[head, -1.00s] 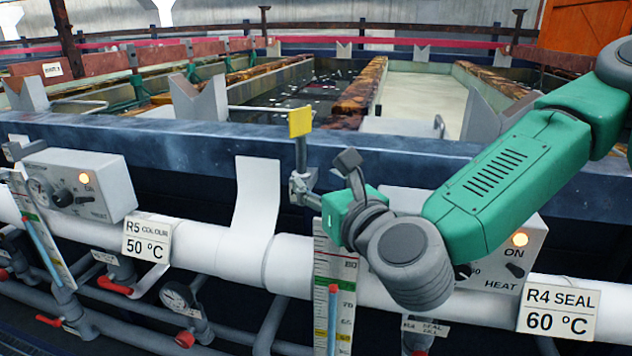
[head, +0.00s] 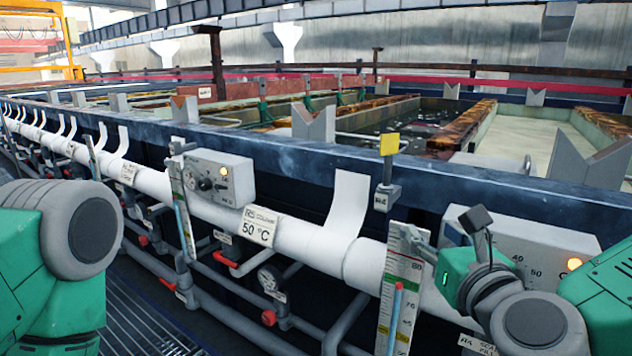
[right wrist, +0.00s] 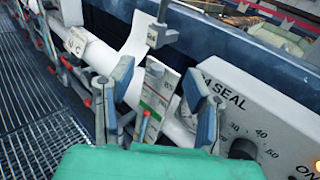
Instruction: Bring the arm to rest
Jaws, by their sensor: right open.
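My right gripper (head: 418,240) is in the lower right of the head view, in front of the tank's control side, seen small and partly behind its own green housing. In the right wrist view its two fingers (right wrist: 165,92) stand apart with nothing between them. Behind the gap are a white scale plate (right wrist: 160,88) and a white pipe. The scale plate also shows in the head view (head: 402,300), just left of the gripper. I cannot tell whether the fingers touch anything. My left arm shows at the left edge of the head view; its gripper is out of view.
A yellow-topped lever (head: 389,145) stands at the tank rim (head: 290,145), close to the right gripper. The R4 heat box (head: 550,255) is beside it. The R5 heat box (head: 212,177), pipes and red-handled valves line the front. A grated walkway (head: 140,325) lies lower left.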

